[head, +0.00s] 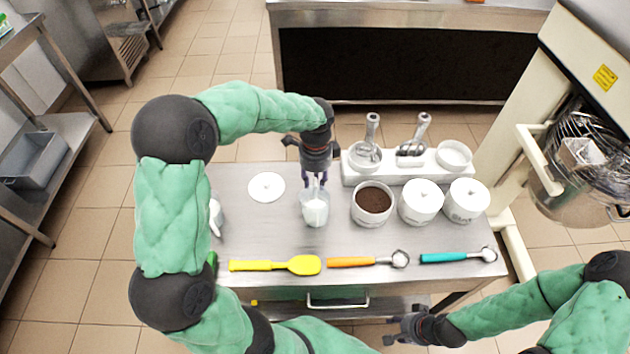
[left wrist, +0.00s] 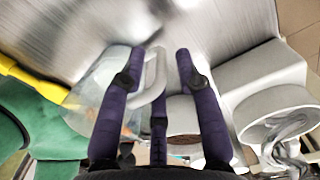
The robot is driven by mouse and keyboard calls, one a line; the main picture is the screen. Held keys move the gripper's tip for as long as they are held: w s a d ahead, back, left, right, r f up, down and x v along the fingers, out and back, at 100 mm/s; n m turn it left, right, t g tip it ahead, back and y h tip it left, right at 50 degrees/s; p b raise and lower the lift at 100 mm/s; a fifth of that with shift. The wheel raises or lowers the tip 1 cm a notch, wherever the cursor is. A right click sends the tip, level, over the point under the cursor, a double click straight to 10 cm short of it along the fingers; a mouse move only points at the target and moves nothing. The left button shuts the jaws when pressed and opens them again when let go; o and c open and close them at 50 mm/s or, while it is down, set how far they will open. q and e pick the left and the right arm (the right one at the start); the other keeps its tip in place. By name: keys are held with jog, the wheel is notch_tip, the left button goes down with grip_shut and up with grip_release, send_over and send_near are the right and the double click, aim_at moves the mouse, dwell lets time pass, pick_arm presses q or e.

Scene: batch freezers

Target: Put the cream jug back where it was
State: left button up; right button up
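The cream jug (head: 314,213), a clear vessel with white contents, stands on the steel table left of the open pot. My left gripper (head: 316,182) is at the jug's far side, pointing down, with its purple fingers at the handle. In the left wrist view, the pale jug handle (left wrist: 153,78) lies between the spread fingers of the left gripper (left wrist: 160,75), close to the left finger; I see no firm closing on it. The clear jug body (left wrist: 95,92) is partly hidden by that finger. My right gripper (head: 400,328) is empty, with fingers apart, off the table's front edge.
A white disc (head: 266,187) lies left of the jug. A pot of brown powder (head: 372,220) and two lidded white pots (head: 421,202) stand right. Behind them is a white holder (head: 400,172) with scoops. A yellow spatula (head: 304,265) and two scoops lie in front.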

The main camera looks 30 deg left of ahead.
pick_arm(q)
notch_tip(320, 180, up, 10)
jog(key=p, duration=0.3)
jog(key=shift+w+r, duration=0.1)
jog(key=shift+r, duration=0.05)
